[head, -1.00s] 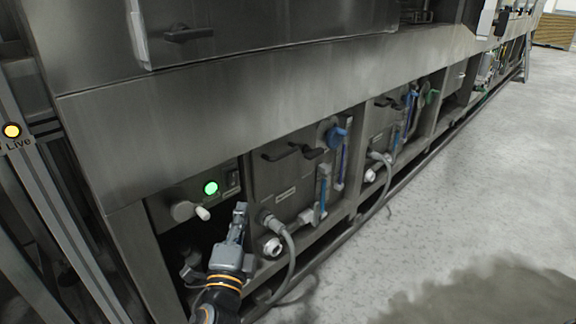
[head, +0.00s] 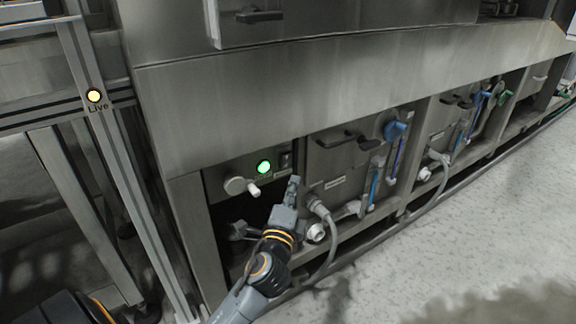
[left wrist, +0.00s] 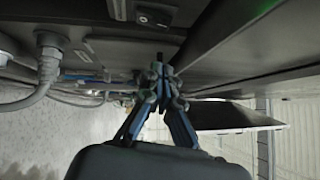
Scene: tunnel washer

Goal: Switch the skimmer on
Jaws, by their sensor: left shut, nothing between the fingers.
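A metal control panel (head: 222,177) sits low on the washer's left end. It carries a lit green lamp (head: 263,167), a small black rocker switch (head: 286,160) right of the lamp, and a round knob (head: 235,186) with a white handle (head: 253,190) below. My left gripper (head: 293,181) points up just below the switch; its fingers are shut and empty. I cannot tell if it touches the panel. In the left wrist view the shut fingertips (left wrist: 160,72) are below a dark rectangular fitting (left wrist: 155,14) that looks like the switch. The switch's position is unreadable. My right gripper is not seen.
A grey hose with its connector (head: 318,207) hangs close to the right of my left gripper. A box with black handles and a blue valve (head: 395,131) is further right. A steel ledge (head: 240,120) overhangs the panel.

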